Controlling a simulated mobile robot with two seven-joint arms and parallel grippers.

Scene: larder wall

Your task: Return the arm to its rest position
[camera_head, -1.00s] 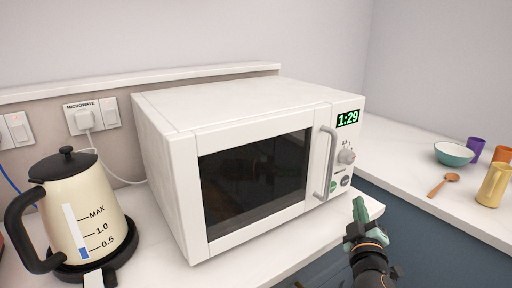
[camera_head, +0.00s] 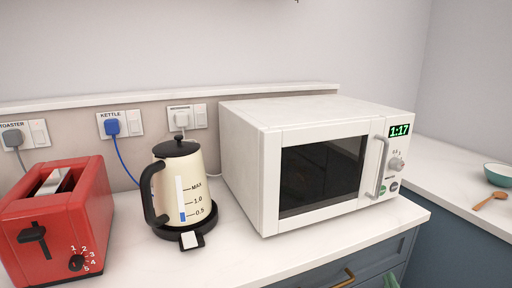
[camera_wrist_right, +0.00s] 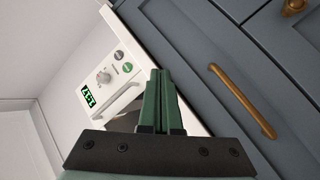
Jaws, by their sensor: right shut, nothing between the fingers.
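My right gripper (camera_wrist_right: 157,80) shows in the right wrist view with its two green fingers shut together and nothing between them. In the head view only a green bit of it (camera_head: 391,281) shows at the bottom edge, below the microwave and in front of the blue-grey cabinet. The white microwave (camera_head: 250,150) stands on the counter with its door shut and its green display reading 1:17. It also shows in the right wrist view (camera_wrist_right: 128,72), behind the fingers. My left gripper is not in view.
A cream kettle (camera_head: 180,180) on its black base and a red toaster (camera_head: 65,235) stand left of the microwave. A brass drawer handle (camera_head: 343,279) sticks out below the counter (camera_head: 330,250). At right are a teal bowl (camera_head: 499,174) and a wooden spoon (camera_head: 488,201).

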